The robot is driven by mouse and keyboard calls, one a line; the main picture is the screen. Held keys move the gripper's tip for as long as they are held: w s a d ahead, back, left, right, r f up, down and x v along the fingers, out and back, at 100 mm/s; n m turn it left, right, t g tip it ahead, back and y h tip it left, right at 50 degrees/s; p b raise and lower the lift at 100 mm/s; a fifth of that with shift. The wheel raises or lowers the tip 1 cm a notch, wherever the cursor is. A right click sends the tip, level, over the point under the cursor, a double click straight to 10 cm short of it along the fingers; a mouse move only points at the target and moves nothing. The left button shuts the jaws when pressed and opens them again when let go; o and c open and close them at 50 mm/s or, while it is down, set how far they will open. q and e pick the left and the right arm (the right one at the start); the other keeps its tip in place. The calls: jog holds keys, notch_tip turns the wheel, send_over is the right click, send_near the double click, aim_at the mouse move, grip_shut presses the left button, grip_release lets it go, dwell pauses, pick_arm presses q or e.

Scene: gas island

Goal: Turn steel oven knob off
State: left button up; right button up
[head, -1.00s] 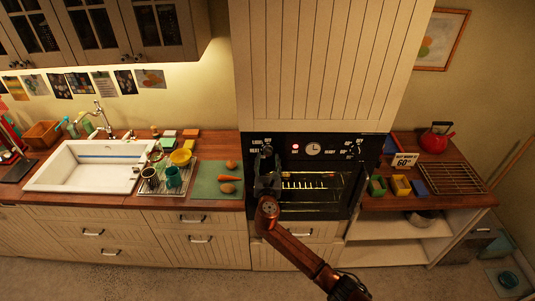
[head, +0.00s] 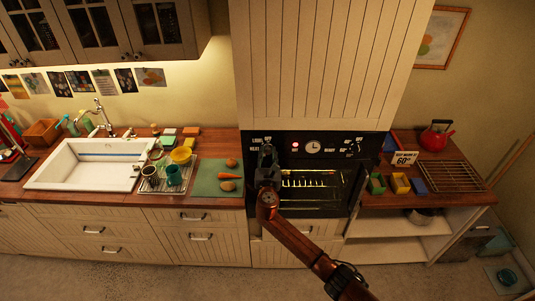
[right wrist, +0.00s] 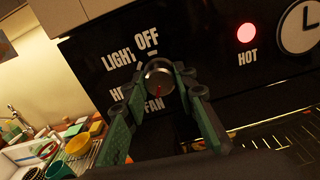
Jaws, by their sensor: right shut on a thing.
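The steel oven knob (right wrist: 159,76) is a round metal knob on the black oven panel (right wrist: 100,70). A red mark shows on its lower part, on the side towards the FAN label (right wrist: 154,105). The OFF label (right wrist: 146,42) is above the knob, and the LIGHT label is to its upper left. My right gripper (right wrist: 158,82) is shut on the knob, with one green finger on each side. In the head view my right gripper (head: 267,160) is at the panel's left end and hides the knob there. My left gripper is not in view.
A red HOT lamp (right wrist: 246,33) and a clock (head: 312,147) are right of the knob. The lit oven interior (head: 315,188) is below the panel. A green board (head: 217,178) with food lies on the counter left of the oven. A red kettle (head: 436,137) stands far right.

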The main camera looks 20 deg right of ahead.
jog(key=c, duration=0.4)
jog(key=shift+o, duration=0.2)
